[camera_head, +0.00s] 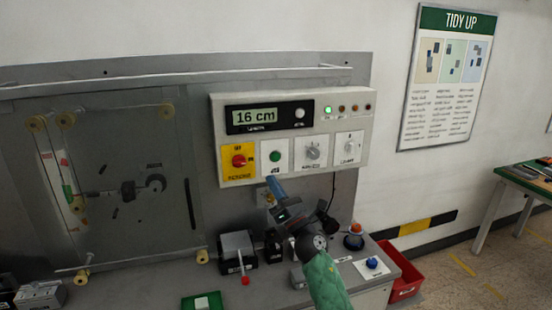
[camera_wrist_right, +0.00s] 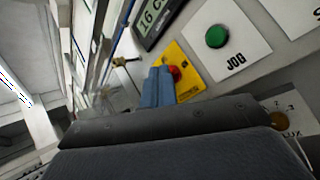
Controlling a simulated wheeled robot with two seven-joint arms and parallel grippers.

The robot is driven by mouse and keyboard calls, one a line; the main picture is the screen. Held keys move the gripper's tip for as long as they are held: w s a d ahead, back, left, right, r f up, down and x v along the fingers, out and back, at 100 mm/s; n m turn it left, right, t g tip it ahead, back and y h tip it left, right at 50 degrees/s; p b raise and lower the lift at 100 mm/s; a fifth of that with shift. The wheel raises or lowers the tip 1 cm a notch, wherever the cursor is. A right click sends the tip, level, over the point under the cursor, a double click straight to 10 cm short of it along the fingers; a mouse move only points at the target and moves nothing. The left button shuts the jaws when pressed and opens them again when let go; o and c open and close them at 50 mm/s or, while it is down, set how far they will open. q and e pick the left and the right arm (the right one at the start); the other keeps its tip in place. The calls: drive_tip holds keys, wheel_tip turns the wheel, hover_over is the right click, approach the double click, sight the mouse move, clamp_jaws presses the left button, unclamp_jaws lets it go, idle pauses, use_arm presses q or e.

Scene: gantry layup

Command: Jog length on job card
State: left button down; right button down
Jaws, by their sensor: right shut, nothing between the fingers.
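The control box (camera_head: 365,125) on the wall panel has a display (camera_head: 258,116) reading 16 cm. The green jog button (camera_head: 275,156) sits on a white plate below the display; the wrist view shows this button (camera_wrist_right: 216,36) with the label JOG. My right gripper (camera_head: 275,184) is shut and empty, its blue fingertips just below the button plate, apart from the button as far as I can tell. In the wrist view its blue fingers (camera_wrist_right: 157,88) show beside the red button. I cannot make out a job card. My left gripper is not in view.
A red emergency button (camera_head: 239,160) on yellow is left of the jog button; two knobs (camera_head: 312,151) (camera_head: 349,146) are to its right. Below are a red-tipped lever (camera_head: 240,252), a blue button (camera_head: 372,263) and a red bin (camera_head: 405,283). A TIDY UP poster (camera_head: 447,78) hangs right.

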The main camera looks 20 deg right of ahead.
sight(276, 157)
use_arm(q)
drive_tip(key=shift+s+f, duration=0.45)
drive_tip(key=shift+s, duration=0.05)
use_arm(e)
drive_tip(key=d+m+t+h, duration=0.1)
drive_tip(key=m, duration=0.5)
drive_tip(key=s+d+r+m+t+h, duration=0.1)
drive_tip(key=d+m+h, duration=0.1)
drive_tip(key=m, duration=0.5)
drive_tip(key=d+m+h, duration=0.1)
drive_tip(key=m, duration=0.6)
drive_tip(key=shift+s+d+r+t, duration=0.2)
drive_tip(key=shift+d+r+t, duration=0.1)
drive_tip(key=shift+t, duration=0.1)
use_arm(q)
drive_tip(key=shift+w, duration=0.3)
